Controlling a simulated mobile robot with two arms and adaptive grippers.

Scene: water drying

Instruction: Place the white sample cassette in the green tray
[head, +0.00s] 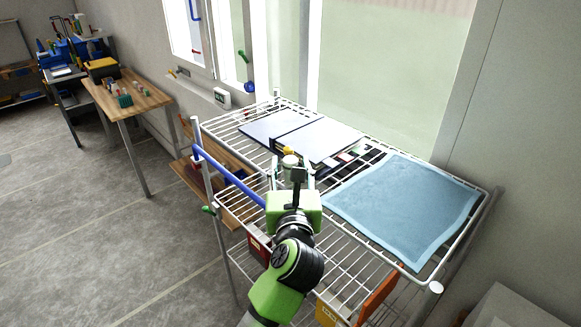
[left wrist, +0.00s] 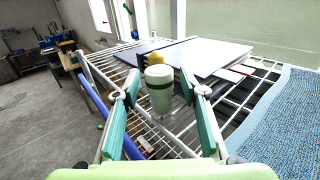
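My left gripper (head: 292,175) is over the white wire rack, its fingers pointing away from me. In the left wrist view its two green-padded fingers (left wrist: 161,90) are spread apart. A small pale jar with a whitish lid (left wrist: 159,76) stands upright between or just beyond the fingertips, with gaps at both sides; its lid also shows in the head view (head: 290,160). I cannot pick out a white sample cassette for certain. A small green rack or tray (head: 125,100) sits on the far wooden table, too small to tell in detail. My right gripper is not in view.
The wire rack (head: 478,215) holds a dark-and-white folder (head: 318,142), a yellow item (left wrist: 155,57) and a blue cloth (head: 405,205). A blue bar (head: 228,175) runs along its left side. A wooden table (head: 140,103) stands at the far left. The floor (head: 80,230) between is clear.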

